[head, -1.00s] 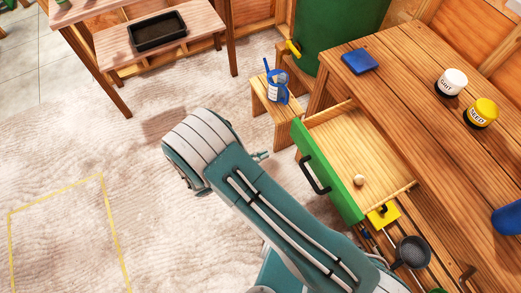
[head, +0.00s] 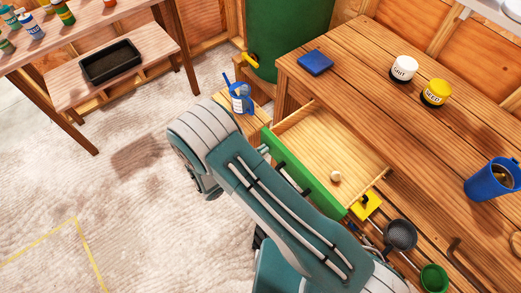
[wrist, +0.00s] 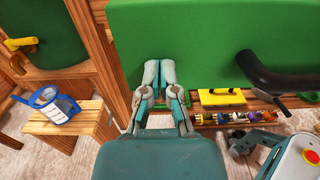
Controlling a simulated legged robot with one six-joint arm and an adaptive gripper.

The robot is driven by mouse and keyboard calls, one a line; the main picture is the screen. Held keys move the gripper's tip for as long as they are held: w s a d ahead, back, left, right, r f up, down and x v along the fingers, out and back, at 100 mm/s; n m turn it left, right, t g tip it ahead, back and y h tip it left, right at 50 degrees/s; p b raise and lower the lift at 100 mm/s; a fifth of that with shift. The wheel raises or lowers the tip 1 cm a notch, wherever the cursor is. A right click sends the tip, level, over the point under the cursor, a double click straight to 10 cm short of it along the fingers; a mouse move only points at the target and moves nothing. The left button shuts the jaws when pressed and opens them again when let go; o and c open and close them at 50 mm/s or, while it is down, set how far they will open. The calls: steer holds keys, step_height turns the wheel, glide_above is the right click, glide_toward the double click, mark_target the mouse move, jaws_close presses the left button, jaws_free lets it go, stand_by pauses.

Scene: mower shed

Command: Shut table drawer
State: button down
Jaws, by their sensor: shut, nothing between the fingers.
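The table drawer (head: 325,143) stands pulled out of the wooden table (head: 345,55), with its pale inside showing and a small round knob-like thing (head: 335,176) in it. Its green front (head: 328,199) also fills the upper part of the wrist view (wrist: 195,38). The black handle (wrist: 280,80) is at the right there; in the head view my arm partly covers it. My gripper (wrist: 159,72) is shut and empty, in front of the green front's lower part, left of the handle. I cannot tell whether the fingertips touch it. My arm hides the gripper in the head view.
On the tabletop are a blue block (head: 315,63), a white jar (head: 403,69), a yellow jar (head: 436,93) and a blue cup (head: 492,180). The floor at left is open.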

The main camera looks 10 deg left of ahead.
mark_target(311, 120)
steer(key=x, duration=2.2)
steer(key=shift+w+d, duration=0.1)
steer(key=shift+d, duration=0.15)
steer(key=shift+a, duration=0.1)
